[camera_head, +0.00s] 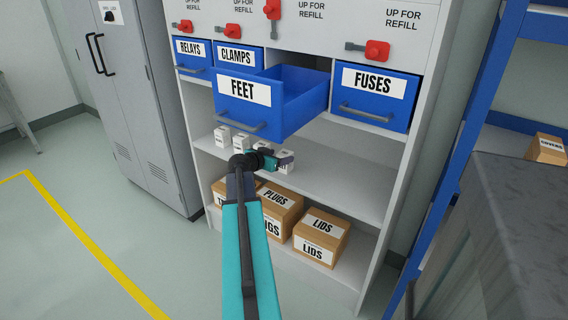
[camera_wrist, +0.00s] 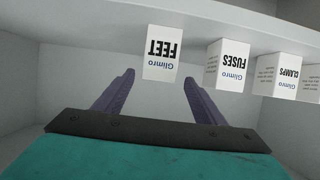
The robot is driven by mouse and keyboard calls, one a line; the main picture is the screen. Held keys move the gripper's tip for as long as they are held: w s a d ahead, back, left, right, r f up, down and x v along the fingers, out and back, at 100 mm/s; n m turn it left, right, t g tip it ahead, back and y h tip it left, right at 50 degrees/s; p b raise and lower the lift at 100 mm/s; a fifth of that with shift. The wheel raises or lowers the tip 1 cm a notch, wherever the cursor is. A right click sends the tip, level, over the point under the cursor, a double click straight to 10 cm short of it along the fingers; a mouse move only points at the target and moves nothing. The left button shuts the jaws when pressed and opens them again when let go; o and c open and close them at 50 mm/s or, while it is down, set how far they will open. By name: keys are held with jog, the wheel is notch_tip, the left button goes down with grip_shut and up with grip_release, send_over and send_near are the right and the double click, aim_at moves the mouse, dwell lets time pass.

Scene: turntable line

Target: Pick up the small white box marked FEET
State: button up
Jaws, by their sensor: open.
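The small white box marked FEET (camera_wrist: 162,54) stands on the shelf in the wrist view, its label upside down in that picture. My gripper (camera_wrist: 159,78) is open, one finger on each side of the box in the picture, with visible gaps; I cannot tell how far the tips reach along it. In the head view my gripper (camera_head: 284,157) is at the middle shelf, in front of the rightmost small white box (camera_head: 288,168), which it partly hides.
White boxes marked FUSES (camera_wrist: 230,66) and CLAMPS (camera_wrist: 279,77) stand beside the FEET box. An open blue drawer marked FEET (camera_head: 296,112) juts out above my gripper. Cartons marked LIDS (camera_head: 321,237) and PLUGS (camera_head: 280,205) sit on the shelf below.

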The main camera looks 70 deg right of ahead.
aim_at(282, 155)
jog(key=shift+x, duration=2.35)
jog(key=c, duration=1.2)
jog(key=shift+r, duration=0.15)
jog(key=shift+c, duration=0.2)
